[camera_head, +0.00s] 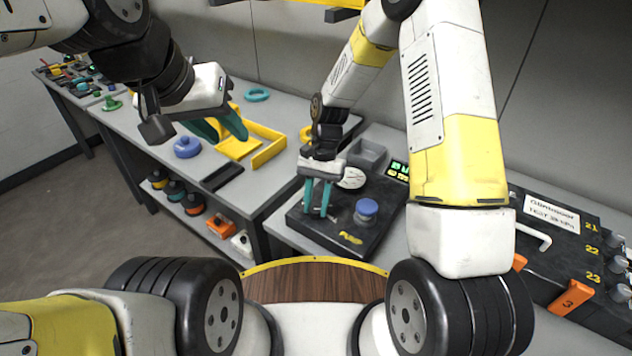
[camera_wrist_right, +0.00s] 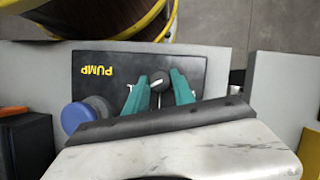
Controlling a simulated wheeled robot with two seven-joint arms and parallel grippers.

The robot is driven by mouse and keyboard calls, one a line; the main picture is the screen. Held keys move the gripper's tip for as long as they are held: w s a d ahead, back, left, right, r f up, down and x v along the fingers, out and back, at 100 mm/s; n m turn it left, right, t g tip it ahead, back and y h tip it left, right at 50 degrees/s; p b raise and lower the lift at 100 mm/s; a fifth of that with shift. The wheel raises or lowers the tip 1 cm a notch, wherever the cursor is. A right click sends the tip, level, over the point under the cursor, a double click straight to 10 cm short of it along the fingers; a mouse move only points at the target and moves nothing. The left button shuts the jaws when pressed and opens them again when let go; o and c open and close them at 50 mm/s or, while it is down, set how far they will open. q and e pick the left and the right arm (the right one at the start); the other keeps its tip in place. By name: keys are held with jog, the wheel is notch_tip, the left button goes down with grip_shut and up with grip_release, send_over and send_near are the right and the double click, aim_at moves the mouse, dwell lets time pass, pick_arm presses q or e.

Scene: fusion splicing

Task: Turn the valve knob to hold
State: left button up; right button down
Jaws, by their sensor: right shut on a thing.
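The valve knob (camera_wrist_right: 158,80) is a small dark knob with a pale pointer line, seen in the right wrist view near the yellow PUMP lettering. My right gripper (camera_wrist_right: 159,90) points down with its teal fingers on both sides of the knob, shut on it. In the head view the right gripper (camera_head: 318,208) stands over the left part of the black pump panel (camera_head: 335,235), and its fingers mostly hide the knob. The knob's label is too covered to read. My left gripper (camera_head: 222,128) is over the left bench, its teal fingers apart and empty.
A blue pump button (camera_head: 367,208) stands close to the right gripper; it also shows in the right wrist view (camera_wrist_right: 77,117). Behind are a round gauge (camera_head: 352,178) and a green display (camera_head: 399,170). A yellow tray (camera_head: 268,153) and blue lidded piece (camera_head: 187,147) lie on the left bench.

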jog(key=n+h, duration=0.1)
jog(key=n, duration=0.2)
jog(key=n+h, duration=0.1)
jog(key=n, duration=0.2)
jog(key=shift+a, duration=0.2)
jog(key=n+t+h, duration=0.1)
jog(key=n+h, duration=0.1)
jog(key=n, duration=0.3)
jog(key=shift+a, duration=0.1)
jog(key=shift+n, duration=0.4)
jog(key=c, duration=1.1)
grip_release()
jog(key=shift+r, duration=0.1)
jog(key=v, duration=0.7)
jog(key=shift+w+a+r, duration=0.15)
jog(key=shift+a+r, duration=0.1)
jog(key=shift+r, duration=0.05)
